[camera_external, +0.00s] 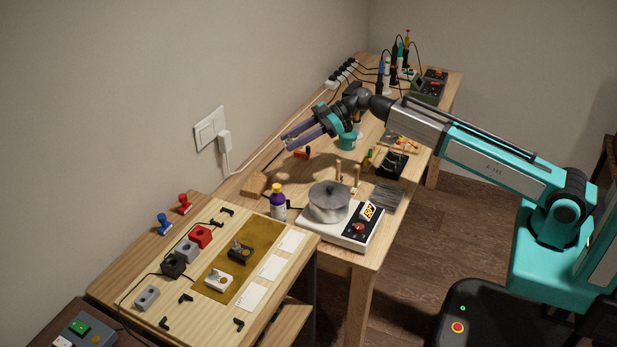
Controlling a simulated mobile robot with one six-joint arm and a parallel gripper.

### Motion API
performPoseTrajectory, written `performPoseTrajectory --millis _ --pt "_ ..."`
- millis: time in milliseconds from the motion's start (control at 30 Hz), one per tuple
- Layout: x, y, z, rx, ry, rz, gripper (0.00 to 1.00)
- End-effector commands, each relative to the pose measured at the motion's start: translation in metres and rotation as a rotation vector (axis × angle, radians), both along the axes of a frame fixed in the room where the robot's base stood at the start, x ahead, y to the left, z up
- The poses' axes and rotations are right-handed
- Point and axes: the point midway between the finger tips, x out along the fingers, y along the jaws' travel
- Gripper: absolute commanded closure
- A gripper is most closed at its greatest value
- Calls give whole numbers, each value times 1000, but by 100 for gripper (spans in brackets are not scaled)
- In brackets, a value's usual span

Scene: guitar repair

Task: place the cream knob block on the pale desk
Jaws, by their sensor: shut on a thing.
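A whitish block with a knob on top (217,281), the closest match to the cream knob block, rests on a gold-brown panel (212,290) on the pale desk (140,301) at the front left. A dark block with a knob (239,252) sits behind it on the panel. My gripper (288,139) is above the back workbench, well away from these blocks. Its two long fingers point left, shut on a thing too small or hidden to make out. A small orange and black item (302,153) shows just below the fingers; I cannot tell whether they touch.
Red (200,236), grey (186,250) and black blocks stand along the desk's left. White cards (270,268) lie on its right. On the workbench (341,271) are a pot on a hot plate (329,202), a purple bottle (277,204), a wooden block (255,185) and a teal cup (347,140).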

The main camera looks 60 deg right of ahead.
Motion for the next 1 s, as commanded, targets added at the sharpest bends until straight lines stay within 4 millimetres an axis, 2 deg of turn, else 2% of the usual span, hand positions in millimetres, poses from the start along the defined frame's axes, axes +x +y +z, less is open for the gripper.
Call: performPoseTrajectory --millis 33,233,433,600,1000 --pt "7 -3 -11 0 0 8 88" --pt "20 -20 -35 0 1 -3 88" --pt "23 -40 -60 -1 1 -26 88" --pt "24 -48 -67 -1 0 -36 88" --pt "24 -49 -67 0 1 -38 88"
